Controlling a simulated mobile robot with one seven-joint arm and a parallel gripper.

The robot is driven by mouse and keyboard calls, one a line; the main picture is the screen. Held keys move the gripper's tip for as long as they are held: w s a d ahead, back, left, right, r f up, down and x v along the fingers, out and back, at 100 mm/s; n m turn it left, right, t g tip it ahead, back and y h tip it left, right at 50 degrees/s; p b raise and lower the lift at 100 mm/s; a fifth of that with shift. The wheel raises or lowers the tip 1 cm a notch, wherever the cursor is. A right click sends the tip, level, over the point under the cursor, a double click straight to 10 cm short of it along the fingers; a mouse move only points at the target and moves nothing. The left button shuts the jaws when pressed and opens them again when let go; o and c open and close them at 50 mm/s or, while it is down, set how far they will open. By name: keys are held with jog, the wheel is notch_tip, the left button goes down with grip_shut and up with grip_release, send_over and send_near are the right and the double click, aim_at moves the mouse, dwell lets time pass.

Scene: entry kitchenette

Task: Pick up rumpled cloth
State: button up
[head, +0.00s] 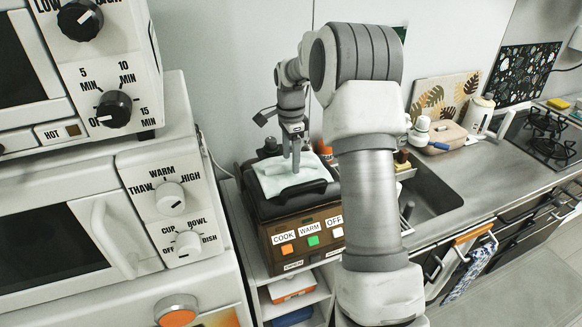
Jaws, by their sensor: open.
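A pale, whitish rumpled cloth (276,179) lies on top of a dark appliance (262,209) that has COOK, WARM and OFF buttons on its front. My gripper (291,170) points down over the middle of the cloth. Its fingers are open, with their tips at or just above the cloth; I cannot tell whether they touch it. My arm stands to the right and hides part of the counter and the appliance's right side.
Two white ovens with knobs (172,198) stand close at left. A sink (432,192) is right of my arm. Further right are a white bottle (478,115), patterned boards (445,92) and a stove (545,135). Shelves (298,298) sit below the appliance.

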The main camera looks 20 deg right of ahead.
grip_shut()
dwell(0.3)
